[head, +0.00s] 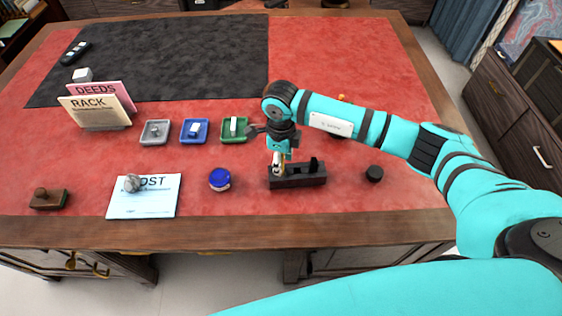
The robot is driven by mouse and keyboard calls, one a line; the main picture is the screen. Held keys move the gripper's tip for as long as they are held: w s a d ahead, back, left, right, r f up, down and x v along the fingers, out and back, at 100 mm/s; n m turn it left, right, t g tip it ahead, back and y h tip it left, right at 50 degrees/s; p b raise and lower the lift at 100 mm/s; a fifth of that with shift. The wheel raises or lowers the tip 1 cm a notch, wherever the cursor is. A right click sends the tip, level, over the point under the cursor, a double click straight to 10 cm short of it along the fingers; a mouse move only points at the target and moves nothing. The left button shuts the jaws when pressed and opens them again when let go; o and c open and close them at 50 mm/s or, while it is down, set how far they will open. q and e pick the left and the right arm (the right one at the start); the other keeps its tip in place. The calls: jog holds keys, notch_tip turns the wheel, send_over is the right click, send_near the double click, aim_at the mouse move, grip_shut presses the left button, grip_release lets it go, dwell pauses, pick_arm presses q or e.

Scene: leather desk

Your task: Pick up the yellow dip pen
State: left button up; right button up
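My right arm reaches in from the right, and its gripper (279,163) points down over the left part of a dark pen stand (300,181). The fingers are small and partly covered by the wrist, so I cannot tell whether they are open or shut on something. I cannot make out a yellow dip pen clearly; any pen at the fingers is hidden or too small to tell. A short black upright piece (313,164) stands at the stand's right part. My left gripper is not in view.
A blue-lidded jar (220,179) stands left of the stand and a black round piece (374,173) right of it. Grey (155,132), blue (194,131) and green (234,130) trays lie behind. The red desk front is mostly clear.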

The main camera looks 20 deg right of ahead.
jog(key=c, duration=0.7)
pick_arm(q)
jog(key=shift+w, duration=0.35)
pick_arm(e)
grip_shut()
notch_tip(320, 180, up, 9)
jog(key=b, duration=0.2)
jog(key=shift+r+b, duration=0.1)
jog(key=shift+b, duration=0.2)
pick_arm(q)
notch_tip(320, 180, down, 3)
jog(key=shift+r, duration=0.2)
pick_arm(e)
jog(key=shift+r, duration=0.45)
